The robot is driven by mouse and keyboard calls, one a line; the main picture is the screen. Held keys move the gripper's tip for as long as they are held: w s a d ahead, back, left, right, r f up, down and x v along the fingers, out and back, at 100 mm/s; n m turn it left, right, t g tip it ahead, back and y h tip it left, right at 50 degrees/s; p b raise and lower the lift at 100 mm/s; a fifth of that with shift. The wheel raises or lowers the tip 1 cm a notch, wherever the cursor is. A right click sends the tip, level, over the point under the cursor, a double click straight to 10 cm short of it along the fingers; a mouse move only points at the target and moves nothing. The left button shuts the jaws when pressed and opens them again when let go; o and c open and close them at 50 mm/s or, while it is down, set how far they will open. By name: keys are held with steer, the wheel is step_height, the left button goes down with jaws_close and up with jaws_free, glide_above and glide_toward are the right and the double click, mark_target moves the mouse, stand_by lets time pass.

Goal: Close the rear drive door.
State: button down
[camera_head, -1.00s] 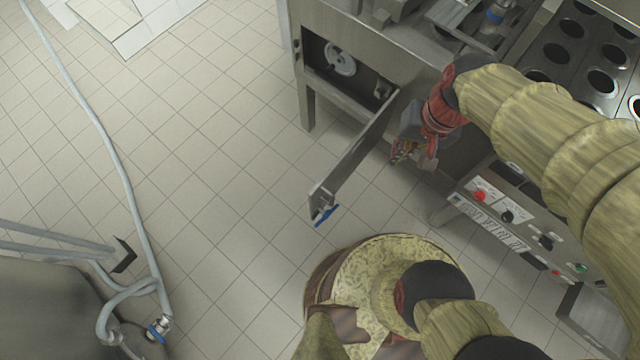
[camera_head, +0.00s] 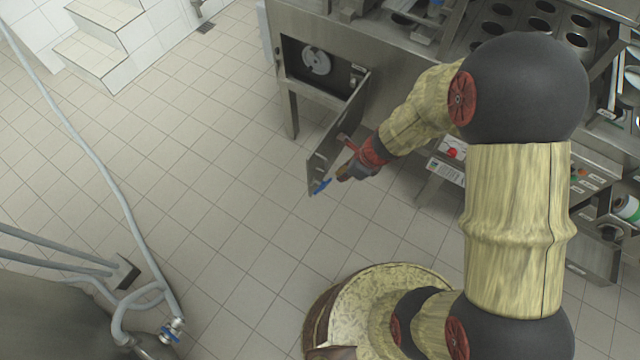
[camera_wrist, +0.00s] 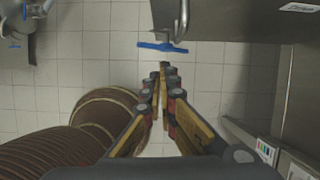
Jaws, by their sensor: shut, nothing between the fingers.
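The rear drive door (camera_head: 338,138) is a flat steel panel that stands open, swung out from the machine's side. A blue handle (camera_head: 321,186) is at its free end. My gripper (camera_head: 345,173) is shut and empty, just right of the door's free end. In the wrist view, the door (camera_wrist: 230,18) spans the top and its blue handle (camera_wrist: 162,47) lies just beyond my fingertips (camera_wrist: 163,72). I cannot tell whether the fingers touch the door.
The open compartment (camera_head: 335,72) shows a pale wheel (camera_head: 317,60) inside the steel machine. A control panel (camera_head: 448,165) is right of my wrist. Tiled floor (camera_head: 215,170) is clear left of the door. A grey hose (camera_head: 95,165) runs along the far left.

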steer(key=w+a+f+b, duration=0.4)
steer(key=a+f+b, duration=0.1)
steer(key=f, duration=0.4)
steer(key=shift+w+a+b, duration=0.25)
steer(key=shift+a+b, duration=0.05)
steer(key=shift+a, duration=0.35)
